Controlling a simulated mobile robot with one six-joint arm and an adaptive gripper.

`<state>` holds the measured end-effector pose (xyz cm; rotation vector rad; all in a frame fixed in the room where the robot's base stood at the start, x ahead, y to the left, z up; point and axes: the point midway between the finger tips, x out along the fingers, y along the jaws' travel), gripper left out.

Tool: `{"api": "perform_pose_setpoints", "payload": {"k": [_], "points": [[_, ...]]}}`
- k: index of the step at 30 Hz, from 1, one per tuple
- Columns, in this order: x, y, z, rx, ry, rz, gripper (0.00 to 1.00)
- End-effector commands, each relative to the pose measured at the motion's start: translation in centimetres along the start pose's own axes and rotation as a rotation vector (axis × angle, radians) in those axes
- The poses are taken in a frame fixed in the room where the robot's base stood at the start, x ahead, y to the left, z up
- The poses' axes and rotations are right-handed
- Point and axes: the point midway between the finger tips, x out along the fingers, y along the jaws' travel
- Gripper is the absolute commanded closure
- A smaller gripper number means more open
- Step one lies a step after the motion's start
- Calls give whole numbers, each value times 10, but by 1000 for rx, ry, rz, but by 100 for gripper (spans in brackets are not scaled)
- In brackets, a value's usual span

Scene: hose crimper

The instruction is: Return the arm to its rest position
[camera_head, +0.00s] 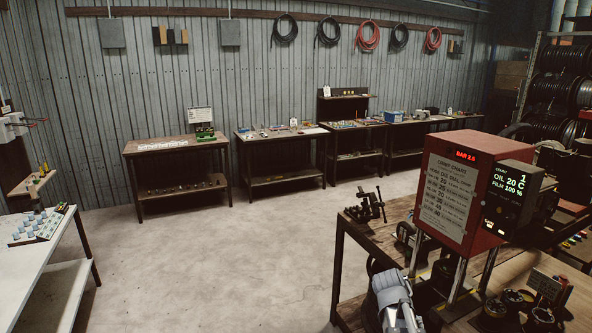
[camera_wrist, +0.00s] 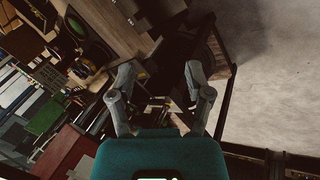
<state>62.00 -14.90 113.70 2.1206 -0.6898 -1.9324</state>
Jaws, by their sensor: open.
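My gripper (camera_wrist: 160,74) is open in the wrist view, its two grey fingers spread apart. I see nothing held between them; dark, cluttered shapes lie beyond. In the head view a grey part of my arm shows at the bottom, in front of the crimper bench (camera_head: 352,240). The fingers cannot be made out there. The red crimper machine (camera_head: 462,190) stands on that bench, with a crimp chart on its face and a lit display box (camera_head: 509,197) at its right.
A dark vise-like tool (camera_head: 367,206) stands on the bench's left part. A white table (camera_head: 40,262) is at the left. Several workbenches, including one at the back left (camera_head: 175,147), line the wall. Hose reels (camera_head: 560,90) stand at right. The concrete floor (camera_head: 215,260) between is clear.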

Motion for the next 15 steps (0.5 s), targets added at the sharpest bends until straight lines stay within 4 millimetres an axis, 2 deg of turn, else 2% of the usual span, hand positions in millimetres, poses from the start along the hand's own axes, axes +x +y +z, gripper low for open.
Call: {"api": "perform_pose_setpoints", "payload": {"k": [1, 3, 9, 12, 15], "points": [[11, -23, 18, -20, -8, -46, 35], [15, -49, 34, -49, -20, -115, 35], [23, -113, 81, -129, -58, -304, 35], [23, -137, 99, -163, -72, -378, 35], [22, -151, 111, -183, -83, -430, 35]]}}
